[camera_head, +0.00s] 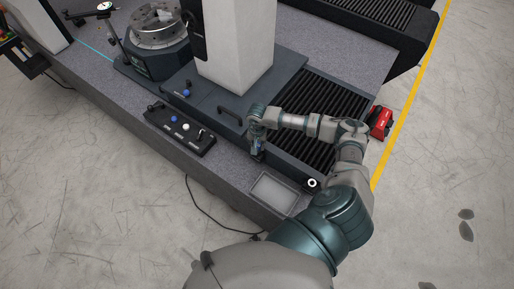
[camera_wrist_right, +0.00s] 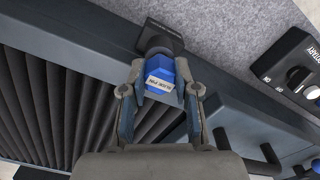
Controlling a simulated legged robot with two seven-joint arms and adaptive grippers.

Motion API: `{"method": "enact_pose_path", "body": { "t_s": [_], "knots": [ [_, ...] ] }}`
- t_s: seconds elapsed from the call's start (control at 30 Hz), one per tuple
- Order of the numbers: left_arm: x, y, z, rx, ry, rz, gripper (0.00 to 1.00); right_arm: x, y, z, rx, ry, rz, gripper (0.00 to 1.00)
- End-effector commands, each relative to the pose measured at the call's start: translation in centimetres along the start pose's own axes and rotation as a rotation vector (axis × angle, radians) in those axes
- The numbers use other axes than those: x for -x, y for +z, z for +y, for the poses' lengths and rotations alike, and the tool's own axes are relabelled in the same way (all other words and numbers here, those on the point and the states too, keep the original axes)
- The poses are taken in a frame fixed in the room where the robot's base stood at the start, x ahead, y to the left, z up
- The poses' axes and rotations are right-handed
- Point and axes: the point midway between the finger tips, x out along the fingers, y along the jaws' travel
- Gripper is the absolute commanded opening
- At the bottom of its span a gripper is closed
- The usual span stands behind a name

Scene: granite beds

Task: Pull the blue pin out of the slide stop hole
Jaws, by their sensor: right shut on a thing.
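My right gripper (camera_head: 257,152) is over the near edge of the granite bed, beside the black bellows. In the right wrist view its two fingers (camera_wrist_right: 160,88) are shut on the blue pin (camera_wrist_right: 159,72), one on each side. The pin has a white label with dark lettering. Beyond the pin is a black stop block (camera_wrist_right: 160,38) next to the grey granite. The pin's far end meets a dark round part at this block; I cannot tell how deep it sits in the hole. My left gripper is not in view.
A shallow grey tray (camera_head: 272,178) lies on the granite bed (camera_head: 228,168) close to my right gripper. A control box (camera_head: 180,130) with knobs stands to the left. A white column (camera_head: 236,45) rises behind. The black bellows (camera_head: 325,110) lie under my forearm.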

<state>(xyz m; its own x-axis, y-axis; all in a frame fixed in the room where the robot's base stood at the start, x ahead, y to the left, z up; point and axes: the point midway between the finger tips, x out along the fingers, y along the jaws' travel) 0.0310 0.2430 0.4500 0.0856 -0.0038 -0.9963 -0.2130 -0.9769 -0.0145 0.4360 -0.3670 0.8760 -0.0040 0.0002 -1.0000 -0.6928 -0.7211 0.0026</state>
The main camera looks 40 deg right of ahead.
Motion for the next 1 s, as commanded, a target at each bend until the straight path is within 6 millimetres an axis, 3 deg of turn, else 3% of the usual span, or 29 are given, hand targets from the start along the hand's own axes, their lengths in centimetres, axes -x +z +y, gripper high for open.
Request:
{"method": "enact_pose_path", "body": {
  "t_s": [0.37, 1.0],
  "knots": [
    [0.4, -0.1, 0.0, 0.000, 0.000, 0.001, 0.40, 1.1, -0.4, 0.0, -0.003, -0.001, 0.010, 0.00],
    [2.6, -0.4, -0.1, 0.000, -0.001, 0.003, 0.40, 5.2, -0.1, -0.1, 0.000, -0.002, 0.005, 0.00]
  ]
}}
